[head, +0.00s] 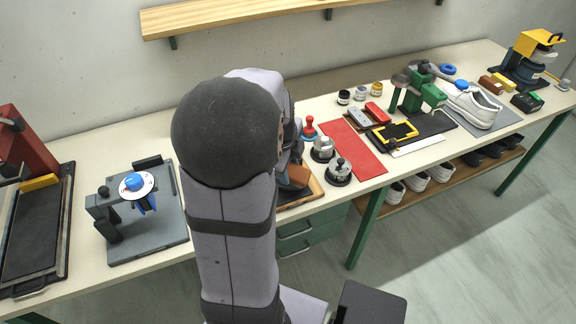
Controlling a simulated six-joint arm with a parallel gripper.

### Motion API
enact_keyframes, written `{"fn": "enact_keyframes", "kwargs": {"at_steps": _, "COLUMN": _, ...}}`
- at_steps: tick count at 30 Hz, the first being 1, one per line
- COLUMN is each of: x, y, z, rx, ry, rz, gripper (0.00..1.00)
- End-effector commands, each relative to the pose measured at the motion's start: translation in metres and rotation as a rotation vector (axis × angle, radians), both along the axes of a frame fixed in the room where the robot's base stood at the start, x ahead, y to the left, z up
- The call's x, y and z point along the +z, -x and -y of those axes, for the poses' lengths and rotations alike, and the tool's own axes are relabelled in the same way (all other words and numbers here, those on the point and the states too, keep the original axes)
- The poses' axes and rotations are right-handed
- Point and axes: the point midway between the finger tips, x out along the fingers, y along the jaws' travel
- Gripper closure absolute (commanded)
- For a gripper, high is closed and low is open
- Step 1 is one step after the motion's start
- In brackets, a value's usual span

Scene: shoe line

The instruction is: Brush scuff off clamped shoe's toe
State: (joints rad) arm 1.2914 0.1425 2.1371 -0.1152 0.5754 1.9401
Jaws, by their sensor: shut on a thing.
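A white shoe (474,106) rests on a grey mat (501,122) toward the right end of the bench. A green stand (430,92) is close to its left side, and blue knobs (447,69) show around it. I cannot tell from here how the shoe is clamped, and no scuff can be made out. My arm fills the middle of the view and hides my gripper and whatever it holds. A brown block-like piece (299,175) shows just right of my arm, above a wooden tray (316,187); I cannot tell whether it is a brush or whether it is held.
Small round-based tools (339,173) and a red mat (350,146) lie right of my arm. A grey fixture with a blue knob (133,181) and a red press (26,143) stand left. A yellow-topped machine (533,52) stands far right. A wooden shelf (235,18) hangs above.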

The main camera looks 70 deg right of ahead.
Motion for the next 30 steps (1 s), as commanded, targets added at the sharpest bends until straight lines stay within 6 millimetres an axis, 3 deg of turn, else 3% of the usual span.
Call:
{"fn": "enact_keyframes", "kwargs": {"at_steps": 15, "x": 0.028, "y": 0.008, "z": -0.007, "rx": 0.000, "ry": 0.001, "rz": 0.000, "gripper": 0.78}}
{"fn": "enact_keyframes", "kwargs": {"at_steps": 30, "x": 0.028, "y": 0.000, "z": -0.010, "rx": 0.022, "ry": 0.000, "rz": 0.001, "gripper": 0.78}}
